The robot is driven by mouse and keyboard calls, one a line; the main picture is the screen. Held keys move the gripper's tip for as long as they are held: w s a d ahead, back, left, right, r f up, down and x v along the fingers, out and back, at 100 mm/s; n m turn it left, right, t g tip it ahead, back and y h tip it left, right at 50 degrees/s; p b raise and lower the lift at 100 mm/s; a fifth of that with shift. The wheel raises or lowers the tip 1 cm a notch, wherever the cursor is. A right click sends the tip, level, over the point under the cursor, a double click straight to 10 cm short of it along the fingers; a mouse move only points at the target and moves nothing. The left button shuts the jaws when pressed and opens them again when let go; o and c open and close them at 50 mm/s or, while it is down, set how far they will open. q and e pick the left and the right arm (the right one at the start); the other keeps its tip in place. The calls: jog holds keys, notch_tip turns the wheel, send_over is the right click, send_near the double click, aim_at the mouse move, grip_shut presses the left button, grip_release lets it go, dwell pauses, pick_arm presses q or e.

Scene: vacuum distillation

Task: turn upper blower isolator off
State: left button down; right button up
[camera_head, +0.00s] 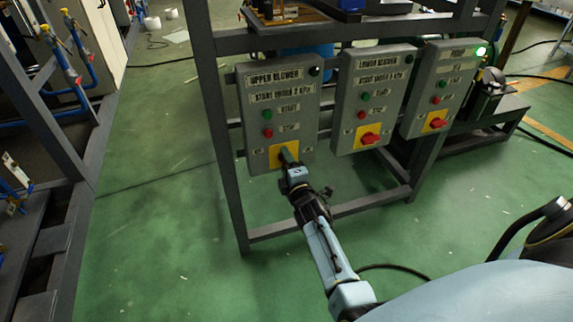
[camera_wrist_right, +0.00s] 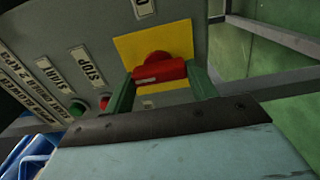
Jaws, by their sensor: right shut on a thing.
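The upper blower panel (camera_head: 278,108) is a grey box labelled UPPER BLOWER at the left of three boxes on a frame. Its isolator is a red handle (camera_wrist_right: 160,72) on a yellow plate (camera_wrist_right: 128,48), low on the panel. In the head view the yellow plate (camera_head: 276,157) shows, but my right gripper (camera_head: 289,156) hides the handle. In the right wrist view two green fingers (camera_wrist_right: 161,86) stand on either side of the red handle, shut on it. My left gripper is in neither view.
Two similar panels, the lower blower (camera_head: 371,95) and another (camera_head: 440,85), stand to the right with red handles on yellow plates. A grey metal frame (camera_head: 222,130) carries them. Open green floor (camera_head: 160,220) lies to the left.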

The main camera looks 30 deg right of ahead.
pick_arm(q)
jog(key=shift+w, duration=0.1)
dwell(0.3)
pick_arm(e)
jog(key=o, duration=1)
jog(key=shift+s, duration=0.1)
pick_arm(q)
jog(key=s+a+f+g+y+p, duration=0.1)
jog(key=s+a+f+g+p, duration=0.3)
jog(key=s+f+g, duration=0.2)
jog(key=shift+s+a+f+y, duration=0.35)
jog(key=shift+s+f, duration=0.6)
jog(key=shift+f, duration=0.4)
pick_arm(e)
jog(key=shift+v, duration=6.6)
jog(key=shift+a, duration=0.1)
